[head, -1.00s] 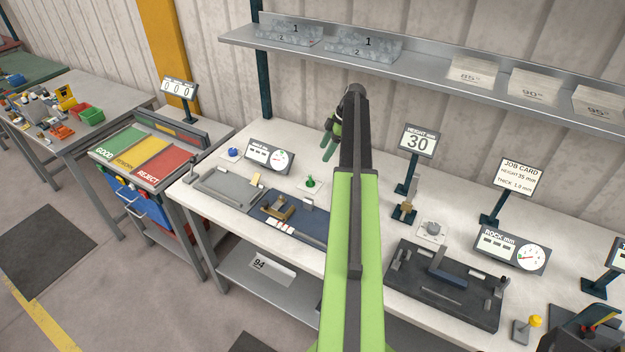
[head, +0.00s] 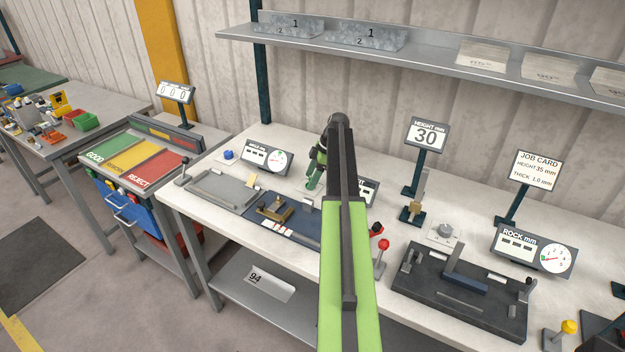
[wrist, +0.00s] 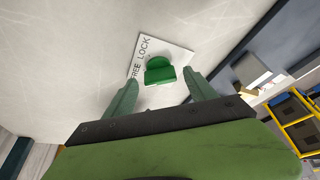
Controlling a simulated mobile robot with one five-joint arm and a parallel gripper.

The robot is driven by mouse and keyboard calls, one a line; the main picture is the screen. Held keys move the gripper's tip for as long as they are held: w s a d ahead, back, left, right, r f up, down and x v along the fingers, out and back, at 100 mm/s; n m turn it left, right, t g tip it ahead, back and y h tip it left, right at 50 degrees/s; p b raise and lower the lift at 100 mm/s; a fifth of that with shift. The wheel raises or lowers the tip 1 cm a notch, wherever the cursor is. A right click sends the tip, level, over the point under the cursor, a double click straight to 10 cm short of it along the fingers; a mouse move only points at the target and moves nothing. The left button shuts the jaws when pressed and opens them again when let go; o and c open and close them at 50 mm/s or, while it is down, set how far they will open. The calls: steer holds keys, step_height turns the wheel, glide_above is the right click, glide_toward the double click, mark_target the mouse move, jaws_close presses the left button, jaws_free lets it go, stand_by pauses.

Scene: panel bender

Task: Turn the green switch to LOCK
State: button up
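The green switch (wrist: 159,72) stands on a white plate (wrist: 176,58) lettered FREE and LOCK in the wrist view. Its raised handle lies across the picture, nearer the FREE-LOCK lettering's right side; which word it points at I cannot tell. My gripper (wrist: 161,78) is open, with one finger on each side of the switch and a gap to both. Nothing is held. In the head view my gripper (head: 314,177) is low over the bench behind the blue mat, and it hides most or all of the switch.
A dial display (head: 267,157) stands left of my gripper. A brass-coloured fixture (head: 274,208) sits on the blue mat in front. A red-knobbed lever (head: 383,246) and a dark fixture plate (head: 460,296) are to the right. The shelf (head: 430,62) runs above the bench.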

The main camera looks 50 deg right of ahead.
steer(key=c, duration=1.2)
steer(key=shift+w+d, duration=0.1)
steer(key=shift+w, duration=0.05)
steer(key=shift+c, duration=0.5)
steer(key=shift+m, duration=0.3)
steer(key=shift+s+m+t, duration=0.2)
steer(key=shift+m+t, duration=0.1)
steer(key=shift+m, duration=0.1)
steer(key=m, duration=0.1)
steer(key=m+h, duration=0.1)
steer(key=m, duration=0.1)
steer(key=m+t+h, duration=0.1)
steer(key=m, duration=0.1)
steer(key=shift+s+a, duration=0.1)
steer(key=shift+a, duration=0.2)
steer(key=m+h, duration=0.1)
steer(key=m, duration=0.2)
steer(key=shift+m+h, duration=0.3)
steer(key=shift+m, duration=0.1)
steer(key=shift+a+m+h, duration=0.1)
steer(key=shift+m+h, duration=0.6)
steer(key=shift+m, duration=1.1)
